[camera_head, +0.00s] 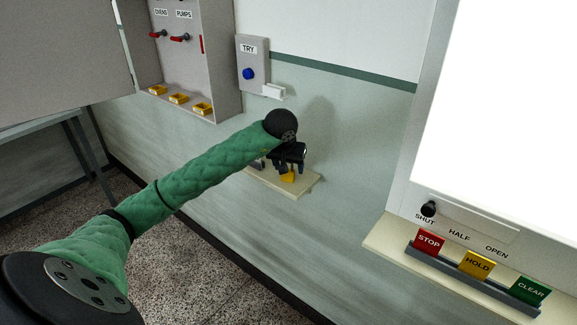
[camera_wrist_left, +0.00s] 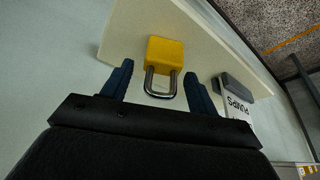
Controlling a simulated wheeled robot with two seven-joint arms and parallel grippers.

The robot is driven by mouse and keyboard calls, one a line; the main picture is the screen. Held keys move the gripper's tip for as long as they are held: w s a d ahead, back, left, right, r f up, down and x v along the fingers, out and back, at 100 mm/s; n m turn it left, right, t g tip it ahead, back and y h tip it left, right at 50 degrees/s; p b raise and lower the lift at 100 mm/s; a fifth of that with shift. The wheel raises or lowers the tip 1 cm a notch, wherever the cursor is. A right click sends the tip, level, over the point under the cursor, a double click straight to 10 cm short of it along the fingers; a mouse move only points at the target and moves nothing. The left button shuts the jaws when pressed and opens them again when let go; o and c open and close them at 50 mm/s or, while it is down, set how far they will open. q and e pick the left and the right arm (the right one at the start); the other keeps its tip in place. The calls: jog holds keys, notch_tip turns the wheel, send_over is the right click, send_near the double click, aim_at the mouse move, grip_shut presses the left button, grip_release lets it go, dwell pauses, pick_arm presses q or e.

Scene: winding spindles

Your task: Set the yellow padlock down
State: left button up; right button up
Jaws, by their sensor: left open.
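The yellow padlock (camera_wrist_left: 165,52) lies on a small cream shelf (camera_wrist_left: 218,45), its steel shackle toward my left gripper (camera_wrist_left: 158,85). The gripper's two dark fingers are open, one on each side of the shackle, with gaps between. In the head view my left gripper (camera_head: 287,165) is over the wall shelf (camera_head: 308,186), and the padlock (camera_head: 288,177) shows as a yellow patch below the fingers. My right gripper is in neither view.
A grey-ended tag marked PUMPS (camera_wrist_left: 237,107) is beside the padlock. A cabinet (camera_head: 205,60) with red levers and several yellow padlocks (camera_head: 202,108) is at upper left, near a TRY box (camera_head: 252,65). STOP (camera_head: 429,243), HOLD and CLEAR cards stand on the right ledge.

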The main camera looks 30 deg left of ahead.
pick_arm(q)
jog(key=shift+r, duration=0.15)
jog(key=shift+s+r, duration=0.25)
jog(key=shift+r, duration=0.35)
jog(key=shift+s+d+r+b, duration=0.15)
jog(key=shift+r+b, duration=0.2)
jog(key=shift+b, duration=0.05)
jog(key=b+v, duration=0.2)
jog(key=v, duration=0.7)
jog(key=shift+s+r+b, duration=0.2)
jog(key=shift+r+b, duration=0.2)
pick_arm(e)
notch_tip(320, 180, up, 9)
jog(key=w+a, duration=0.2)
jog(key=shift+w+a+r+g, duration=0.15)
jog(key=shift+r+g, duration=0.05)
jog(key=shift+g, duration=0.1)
